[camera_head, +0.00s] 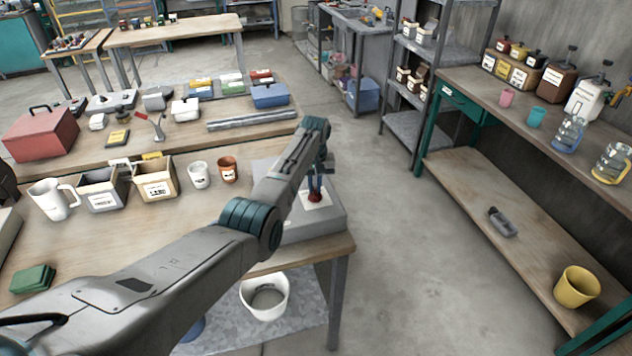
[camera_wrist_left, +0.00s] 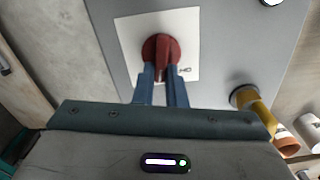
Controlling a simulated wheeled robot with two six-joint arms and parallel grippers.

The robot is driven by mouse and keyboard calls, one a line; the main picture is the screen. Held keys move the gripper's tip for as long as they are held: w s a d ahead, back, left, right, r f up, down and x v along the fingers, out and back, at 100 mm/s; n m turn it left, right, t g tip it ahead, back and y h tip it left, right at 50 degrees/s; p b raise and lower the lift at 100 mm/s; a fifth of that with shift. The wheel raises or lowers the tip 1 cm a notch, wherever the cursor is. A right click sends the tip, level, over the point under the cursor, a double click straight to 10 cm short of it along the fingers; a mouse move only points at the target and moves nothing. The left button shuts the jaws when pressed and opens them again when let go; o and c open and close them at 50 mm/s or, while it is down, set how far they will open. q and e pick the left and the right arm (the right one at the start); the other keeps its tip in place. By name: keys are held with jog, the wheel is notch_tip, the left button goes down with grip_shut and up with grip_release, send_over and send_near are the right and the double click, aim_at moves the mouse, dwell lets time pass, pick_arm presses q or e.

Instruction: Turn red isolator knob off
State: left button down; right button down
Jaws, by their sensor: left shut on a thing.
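The red isolator knob (camera_wrist_left: 161,50) sits on a white plate (camera_wrist_left: 128,30) on a grey box in the left wrist view. It is round with a raised grip bar across it. The same knob (camera_head: 315,197) shows in the head view, on the grey box (camera_head: 325,222) at the table's right end. My left gripper (camera_wrist_left: 162,75) is shut on the knob's grip bar, one blue finger on each side. In the head view my left gripper (camera_head: 314,186) points down at the knob, and my arm hides part of the box. My right gripper is not in view.
A yellow part (camera_wrist_left: 256,105) sticks out of the grey box near the gripper. A brown cup (camera_head: 228,170), a white cup (camera_head: 199,175) and labelled bins (camera_head: 155,180) stand left of the box. Open floor lies to the right of the table.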

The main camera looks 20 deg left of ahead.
pick_arm(q)
jog(key=n, duration=0.2)
jog(key=n+p, duration=0.2)
jog(key=n, duration=0.1)
jog(key=shift+s+a+r+n, duration=0.15)
jog(key=shift+s+a+n, duration=0.05)
jog(key=shift+a+n, duration=0.1)
jog(key=n+p, duration=0.1)
jog(key=n, duration=0.1)
jog(key=n+p, duration=0.1)
jog(key=n, duration=0.1)
jog(key=shift+s+a+n, duration=0.15)
jog(key=shift+s+n, duration=0.05)
jog(key=shift+n, duration=0.2)
jog(key=c, duration=1.5)
grip_release()
jog(key=shift+s, duration=0.1)
jog(key=shift+r+b, duration=1.6)
jog(key=shift+r, duration=3.75)
jog(key=shift+f, duration=0.1)
